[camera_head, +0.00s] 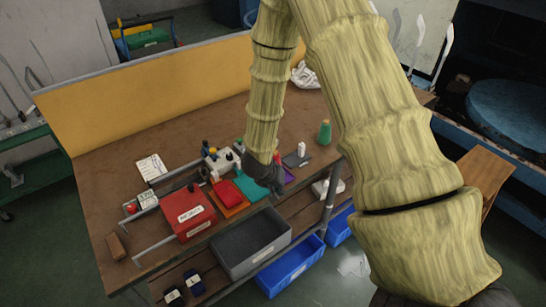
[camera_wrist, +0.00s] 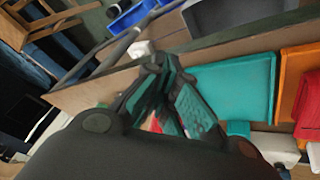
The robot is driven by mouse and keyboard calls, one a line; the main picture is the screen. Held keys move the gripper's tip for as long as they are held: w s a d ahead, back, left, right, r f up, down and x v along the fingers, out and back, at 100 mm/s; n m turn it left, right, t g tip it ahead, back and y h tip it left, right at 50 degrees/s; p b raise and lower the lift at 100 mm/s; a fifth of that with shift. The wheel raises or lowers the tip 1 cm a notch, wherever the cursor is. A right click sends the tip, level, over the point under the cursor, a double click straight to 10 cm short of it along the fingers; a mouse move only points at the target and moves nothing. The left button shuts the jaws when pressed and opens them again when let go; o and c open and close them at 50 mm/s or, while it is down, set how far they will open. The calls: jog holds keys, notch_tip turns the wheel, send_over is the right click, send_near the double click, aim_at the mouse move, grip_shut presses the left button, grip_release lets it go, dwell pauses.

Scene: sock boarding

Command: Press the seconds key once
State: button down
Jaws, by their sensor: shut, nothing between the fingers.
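No key that I can read as the seconds key shows in either view. A pale unit with small coloured knobs or keys (camera_head: 218,160) stands on the bench, left of my gripper; its markings are too small to read. A small box with a display (camera_head: 147,199) sits at the bench's left, with a red knob beside it. My gripper (camera_head: 272,184) points down over the bench by the coloured pads. In the wrist view my gripper (camera_wrist: 172,122) has its fingers together and empty, near the teal pad (camera_wrist: 235,85).
A grey bin (camera_head: 250,245) and a blue bin (camera_head: 291,268) are at the front. The bench's back is mostly clear.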

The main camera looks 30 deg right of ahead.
jog(key=s+a+f+n+y, duration=0.1)
jog(key=s+a+f, duration=0.4)
jog(key=s, duration=0.5)
jog(key=s+a+f+n+g+y, duration=0.1)
jog(key=s+a+f+n, duration=0.3)
jog(key=s, duration=0.6)
jog(key=s+a+f+n+g+y, duration=0.1)
jog(key=s+a+f+n+y, duration=0.2)
jog(key=s+a+f, duration=0.3)
jog(key=s+f, duration=0.2)
jog(key=s, duration=0.2)
jog(key=shift+a, duration=0.3)
jog(key=shift+f, duration=0.1)
jog(key=shift+y, duration=0.3)
